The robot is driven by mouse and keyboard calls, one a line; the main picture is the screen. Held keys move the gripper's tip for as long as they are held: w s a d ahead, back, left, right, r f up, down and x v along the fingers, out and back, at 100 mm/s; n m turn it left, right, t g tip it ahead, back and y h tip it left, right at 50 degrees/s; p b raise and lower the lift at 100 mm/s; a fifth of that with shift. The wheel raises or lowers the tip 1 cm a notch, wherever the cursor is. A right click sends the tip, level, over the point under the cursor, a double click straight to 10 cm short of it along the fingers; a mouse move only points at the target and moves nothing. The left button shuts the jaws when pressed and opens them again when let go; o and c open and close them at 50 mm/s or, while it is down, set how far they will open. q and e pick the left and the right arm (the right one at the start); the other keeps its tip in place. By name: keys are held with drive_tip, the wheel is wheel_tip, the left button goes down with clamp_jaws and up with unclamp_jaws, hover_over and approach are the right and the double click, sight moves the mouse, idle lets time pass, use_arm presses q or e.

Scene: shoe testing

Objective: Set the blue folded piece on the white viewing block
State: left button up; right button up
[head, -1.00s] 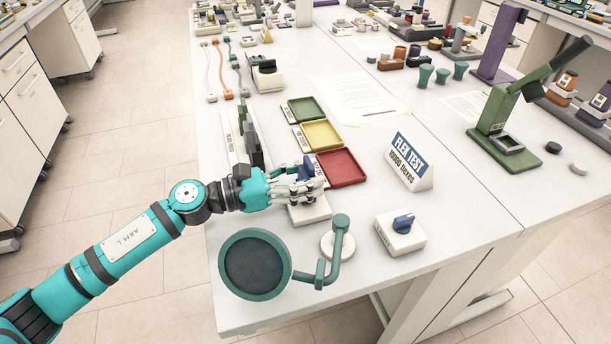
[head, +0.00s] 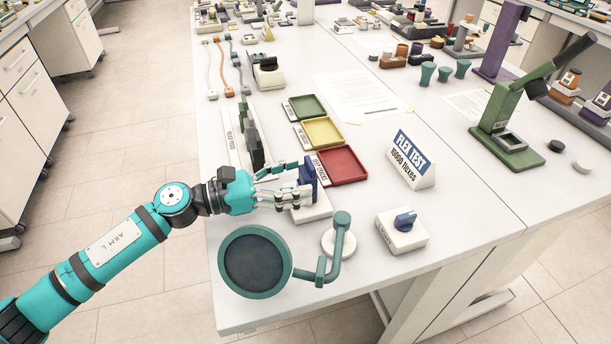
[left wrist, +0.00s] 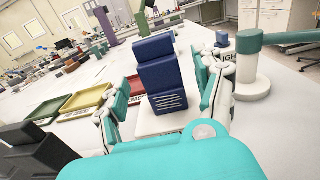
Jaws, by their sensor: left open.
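The blue folded piece (left wrist: 160,75) stands upright on the white viewing block (left wrist: 147,124) in the left wrist view. In the head view the blue piece (head: 309,178) shows above the white block (head: 318,208), partly behind my fingers. My left gripper (head: 287,185) is open, with its teal and white fingers on either side of the blue piece. In the left wrist view a gap shows between the left gripper's fingers (left wrist: 165,92) and the piece's sides. My right gripper is in neither view.
A round teal magnifier (head: 254,262) on a bent arm stands in front of the block. Red (head: 342,166), yellow (head: 321,135) and green (head: 303,108) trays lie behind. A white knob box (head: 402,231) and a FLEX TEST sign (head: 411,163) stand to the right.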

use_arm(q)
drive_tip(key=v, duration=0.9)
drive_tip(key=shift+a, duration=0.2)
